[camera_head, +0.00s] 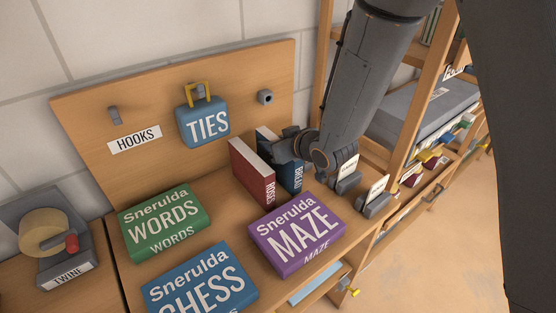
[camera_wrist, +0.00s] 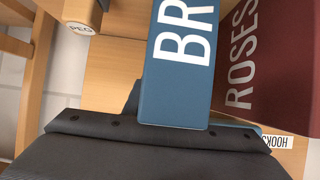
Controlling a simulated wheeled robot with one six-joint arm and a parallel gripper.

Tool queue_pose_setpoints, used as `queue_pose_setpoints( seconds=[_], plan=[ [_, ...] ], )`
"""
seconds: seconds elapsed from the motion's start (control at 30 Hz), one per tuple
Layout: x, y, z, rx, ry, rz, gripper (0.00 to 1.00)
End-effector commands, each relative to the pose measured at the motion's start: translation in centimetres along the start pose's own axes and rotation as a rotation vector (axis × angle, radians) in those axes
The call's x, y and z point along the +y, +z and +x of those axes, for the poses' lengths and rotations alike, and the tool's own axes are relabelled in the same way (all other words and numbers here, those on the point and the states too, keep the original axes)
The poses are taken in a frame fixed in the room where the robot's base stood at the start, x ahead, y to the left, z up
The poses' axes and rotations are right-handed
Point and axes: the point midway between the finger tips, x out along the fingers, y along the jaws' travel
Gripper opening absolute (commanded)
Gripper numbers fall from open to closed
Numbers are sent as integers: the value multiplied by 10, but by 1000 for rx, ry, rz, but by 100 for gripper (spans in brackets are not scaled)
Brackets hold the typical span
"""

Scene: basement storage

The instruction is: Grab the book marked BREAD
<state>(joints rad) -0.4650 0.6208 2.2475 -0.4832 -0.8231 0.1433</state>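The blue book marked BREAD (camera_head: 294,178) stands upright on the wooden bench, just right of the dark red ROSES book (camera_head: 258,175). My gripper (camera_head: 286,147) is at the upper part of the BREAD book and covers some of it. In the wrist view, the blue spine with the letters BR (camera_wrist: 182,60) reaches right up to my gripper's dark body. A small dark finger part (camera_wrist: 132,104) shows at the book's left edge. The other finger is hidden, so whether they press on the book does not show.
The ROSES book (camera_wrist: 262,65) is close on the right in the wrist view. Grey holders (camera_head: 374,202) stand right of BREAD. Boxes WORDS (camera_head: 163,222), MAZE (camera_head: 297,235) and CHESS (camera_head: 200,285) lie in front. A pegboard with the TIES bag (camera_head: 204,126) stands behind.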

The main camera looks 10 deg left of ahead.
Motion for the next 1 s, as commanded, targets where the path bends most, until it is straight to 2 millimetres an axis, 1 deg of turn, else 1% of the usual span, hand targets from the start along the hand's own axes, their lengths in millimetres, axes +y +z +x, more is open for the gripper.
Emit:
queue_pose_setpoints(
  seconds=[0.03,0.1,0.47,0.67,0.83,0.97,1.0],
  plan=[
    [0,0,0,0,0,0,11],
    [0,0,0,0,0,0,0],
    [0,-2,0,3,0,-1,0],
    [0,-9,-4,3,0,-1,0],
    [0,-29,-14,7,1,-3,0],
    [1,-53,-27,9,1,-4,0],
    [0,-62,-32,10,1,-4,0]
  ],
)
